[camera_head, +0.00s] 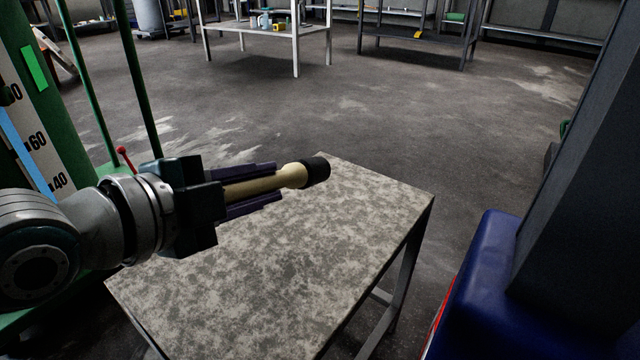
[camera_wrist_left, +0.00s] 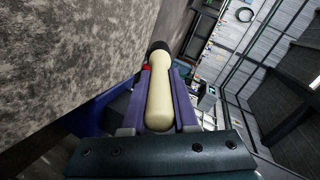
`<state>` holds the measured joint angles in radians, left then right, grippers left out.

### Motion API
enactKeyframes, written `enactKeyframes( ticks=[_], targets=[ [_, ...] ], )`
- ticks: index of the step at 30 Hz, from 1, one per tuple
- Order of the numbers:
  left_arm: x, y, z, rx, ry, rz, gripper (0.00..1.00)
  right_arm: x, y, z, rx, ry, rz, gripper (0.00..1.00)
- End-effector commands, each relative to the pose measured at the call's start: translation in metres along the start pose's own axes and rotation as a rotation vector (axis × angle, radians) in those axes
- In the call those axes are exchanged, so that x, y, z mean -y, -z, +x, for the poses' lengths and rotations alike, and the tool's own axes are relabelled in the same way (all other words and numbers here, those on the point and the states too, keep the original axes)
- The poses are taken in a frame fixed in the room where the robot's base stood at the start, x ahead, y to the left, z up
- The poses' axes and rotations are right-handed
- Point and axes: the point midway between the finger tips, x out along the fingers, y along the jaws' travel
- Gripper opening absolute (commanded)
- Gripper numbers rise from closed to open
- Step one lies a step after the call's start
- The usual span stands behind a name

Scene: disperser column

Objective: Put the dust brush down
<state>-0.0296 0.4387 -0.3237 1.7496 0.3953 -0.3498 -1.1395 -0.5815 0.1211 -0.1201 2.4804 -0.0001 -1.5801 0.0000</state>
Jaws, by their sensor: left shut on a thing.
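The dust brush (camera_head: 292,176) has a cream handle and a dark end. My left gripper (camera_head: 276,182) is shut on it, with purple fingers on both sides of the handle. The brush lies about level over the speckled grey table (camera_head: 270,290), its dark end pointing right; I cannot tell how far above the top it is. In the left wrist view the cream handle (camera_wrist_left: 160,95) lies between the purple fingers (camera_wrist_left: 160,108), with the dark end at the far side. My right gripper is not in view.
The tabletop is otherwise bare, with free room in front and to the right. A green column with a number scale (camera_head: 40,130) stands at the left. A blue object (camera_head: 485,270) and a dark post (camera_head: 580,170) stand at the right. White and dark benches are far back.

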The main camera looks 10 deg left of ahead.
Motion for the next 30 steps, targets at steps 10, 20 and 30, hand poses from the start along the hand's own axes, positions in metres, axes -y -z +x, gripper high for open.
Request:
enactKeyframes(
  ticks=[10,20,30],
  targets=[
    [-0.035,-0.015,0.014,-0.001,0.001,-0.001,0.00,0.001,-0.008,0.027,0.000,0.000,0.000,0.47],
    [-0.058,-0.026,0.023,0.000,0.002,0.000,0.00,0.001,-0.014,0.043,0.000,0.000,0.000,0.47],
    [-0.059,-0.027,0.024,0.000,0.001,0.000,0.41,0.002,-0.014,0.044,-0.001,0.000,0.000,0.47]
  ],
)
